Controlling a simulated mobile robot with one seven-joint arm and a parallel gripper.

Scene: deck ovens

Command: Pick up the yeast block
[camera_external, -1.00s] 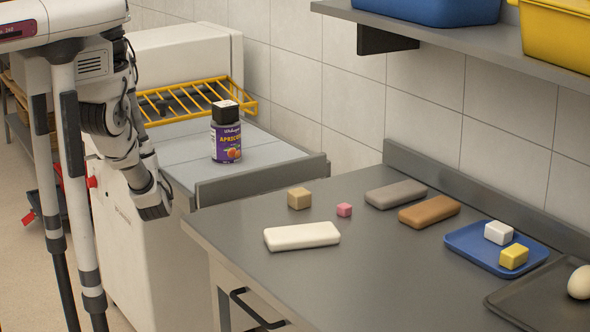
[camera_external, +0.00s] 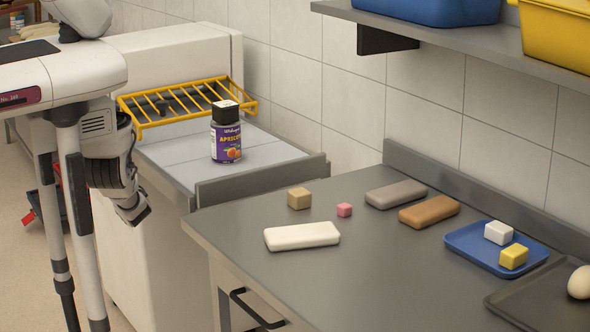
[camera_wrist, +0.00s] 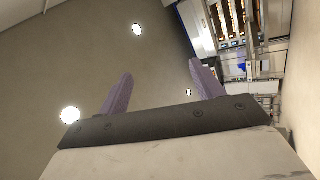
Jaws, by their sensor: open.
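A small tan cube (camera_external: 299,198), which looks like the yeast block, sits on the grey worktop (camera_external: 345,275) near its back left corner, behind a long white block. My gripper (camera_external: 133,211) hangs left of the worktop, well apart from the cube, beside the white machine. In the wrist view my gripper's two purple fingers (camera_wrist: 162,84) stand apart with nothing between them. That view shows walls, round lights and shelving, and the cube is not in it.
A blue tray (camera_external: 465,251) holds a white and a yellow block. An apricot jar (camera_external: 226,132) stands on the machine.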

